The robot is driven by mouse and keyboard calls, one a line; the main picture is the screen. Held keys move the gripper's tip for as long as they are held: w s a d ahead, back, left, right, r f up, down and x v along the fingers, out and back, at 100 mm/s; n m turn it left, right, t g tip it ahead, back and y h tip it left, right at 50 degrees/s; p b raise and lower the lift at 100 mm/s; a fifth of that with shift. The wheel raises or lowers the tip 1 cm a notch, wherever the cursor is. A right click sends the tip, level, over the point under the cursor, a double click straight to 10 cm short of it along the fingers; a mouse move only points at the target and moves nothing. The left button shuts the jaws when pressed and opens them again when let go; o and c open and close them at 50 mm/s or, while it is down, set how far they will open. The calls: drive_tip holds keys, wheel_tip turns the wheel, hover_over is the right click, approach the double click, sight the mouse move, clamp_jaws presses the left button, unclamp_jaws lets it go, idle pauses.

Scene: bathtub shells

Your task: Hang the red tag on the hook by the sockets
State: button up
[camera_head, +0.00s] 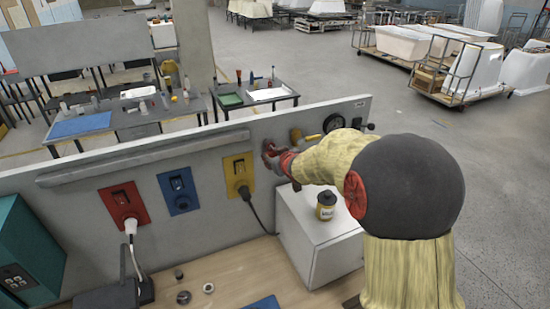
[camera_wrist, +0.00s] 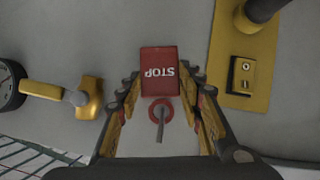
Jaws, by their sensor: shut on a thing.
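The red tag (camera_wrist: 160,68) shows its white STOP lettering upside down in the wrist view. My gripper (camera_wrist: 160,82) is shut on it, with a finger at each side. A grey peg (camera_wrist: 160,132), which looks like the hook, shows just below the tag in that view. A red ring (camera_wrist: 160,110) is around or behind the peg; I cannot tell which, nor whether the tag touches the peg. In the head view my gripper (camera_head: 279,158) is at the grey panel, right of the yellow socket (camera_head: 238,170).
A blue socket (camera_head: 180,191) and a red socket (camera_head: 123,204) are farther left on the panel (camera_head: 95,184). A yellow valve handle (camera_wrist: 62,94) and a round gauge (camera_head: 333,123) are beside my gripper. A small bottle (camera_head: 326,207) stands on the white cabinet (camera_head: 322,237) below my arm.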

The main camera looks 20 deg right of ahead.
idle(0.4)
drive_tip(key=o, duration=1.2)
drive_tip(key=shift+s, duration=0.1)
